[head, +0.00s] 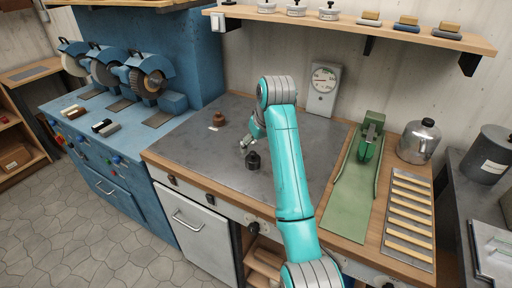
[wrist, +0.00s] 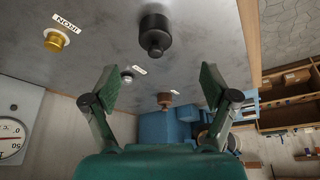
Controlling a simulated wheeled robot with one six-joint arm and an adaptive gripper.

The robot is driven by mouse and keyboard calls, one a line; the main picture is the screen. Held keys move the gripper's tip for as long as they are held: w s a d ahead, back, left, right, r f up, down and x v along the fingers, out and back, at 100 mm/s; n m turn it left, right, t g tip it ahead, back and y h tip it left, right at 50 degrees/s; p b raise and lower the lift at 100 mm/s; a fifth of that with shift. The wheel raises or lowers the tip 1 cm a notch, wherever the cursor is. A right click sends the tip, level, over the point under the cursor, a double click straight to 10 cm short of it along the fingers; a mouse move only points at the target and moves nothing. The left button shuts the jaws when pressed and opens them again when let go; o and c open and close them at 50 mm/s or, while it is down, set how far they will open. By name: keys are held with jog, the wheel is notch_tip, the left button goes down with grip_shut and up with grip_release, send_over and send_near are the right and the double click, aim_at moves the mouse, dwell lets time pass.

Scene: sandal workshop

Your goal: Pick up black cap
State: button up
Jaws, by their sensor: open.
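The black cap (head: 253,161) stands on the grey worktop, a dark cylinder with a narrower knob. In the wrist view, which is turned over, the black cap (wrist: 154,32) shows at the top centre, beyond the fingertips. My gripper (head: 248,143) is beside and just behind the cap in the head view. In the wrist view my gripper (wrist: 158,85) has its two green-padded fingers wide apart with nothing between them; the cap is apart from both.
The worktop's left front (head: 195,155) is clear.

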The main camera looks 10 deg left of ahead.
aim_at(254, 155)
jog(key=x, duration=0.7)
jog(key=w+x, duration=0.1)
jog(key=x, duration=0.2)
jog(key=shift+d+f, duration=0.1)
jog(key=shift+f, duration=0.2)
jog(key=c, duration=1.1)
